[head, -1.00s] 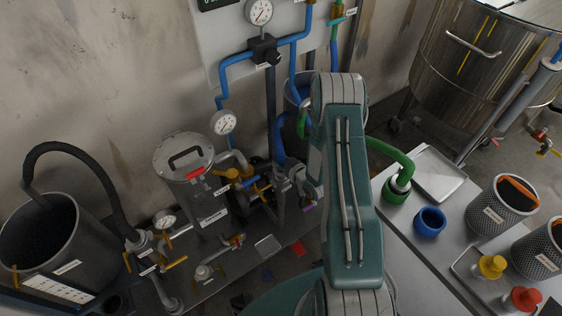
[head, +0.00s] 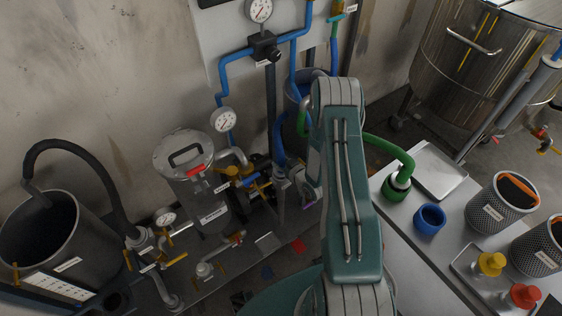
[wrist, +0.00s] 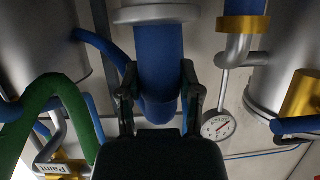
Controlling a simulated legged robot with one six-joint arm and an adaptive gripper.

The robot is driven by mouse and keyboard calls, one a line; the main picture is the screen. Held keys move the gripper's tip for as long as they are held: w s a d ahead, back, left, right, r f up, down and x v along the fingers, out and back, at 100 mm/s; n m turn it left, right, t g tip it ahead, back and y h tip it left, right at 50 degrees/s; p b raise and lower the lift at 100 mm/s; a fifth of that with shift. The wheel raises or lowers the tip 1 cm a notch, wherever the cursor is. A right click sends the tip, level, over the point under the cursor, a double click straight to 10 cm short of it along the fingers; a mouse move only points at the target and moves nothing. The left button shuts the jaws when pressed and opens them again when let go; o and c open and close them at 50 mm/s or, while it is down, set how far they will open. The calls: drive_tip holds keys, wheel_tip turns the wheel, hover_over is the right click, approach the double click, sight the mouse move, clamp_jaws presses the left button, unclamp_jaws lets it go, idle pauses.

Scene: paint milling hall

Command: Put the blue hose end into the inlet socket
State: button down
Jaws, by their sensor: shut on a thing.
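In the wrist view, the two dark fingers of my gripper (wrist: 159,98) are closed on the sides of the blue hose end (wrist: 158,65). A pale grey round flange (wrist: 156,14) sits around the blue piece just beyond the fingers and looks in line with it. I cannot tell whether this flange is the inlet socket or the hose's own collar, or how deep the hose end sits. In the head view, the blue hose (head: 281,138) curves down beside the pump pipework, and my arm hides the gripper and the hose end.
A green hose (head: 405,160) stands in a green holder on the right bench, next to an empty blue ring holder (head: 429,219). A lidded steel vessel (head: 190,185), valves and gauges crowd the left. In the wrist view, a green hose (wrist: 38,108) passes close on the left.

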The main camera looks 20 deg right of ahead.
drive_tip(key=shift+f, duration=0.3)
drive_tip(key=shift+c, duration=1)
unclamp_jaws()
drive_tip(key=shift+s, duration=0.1)
drive_tip(key=v, duration=1.1)
drive_tip(key=shift+s, duration=0.35)
drive_tip(key=shift+d, duration=0.1)
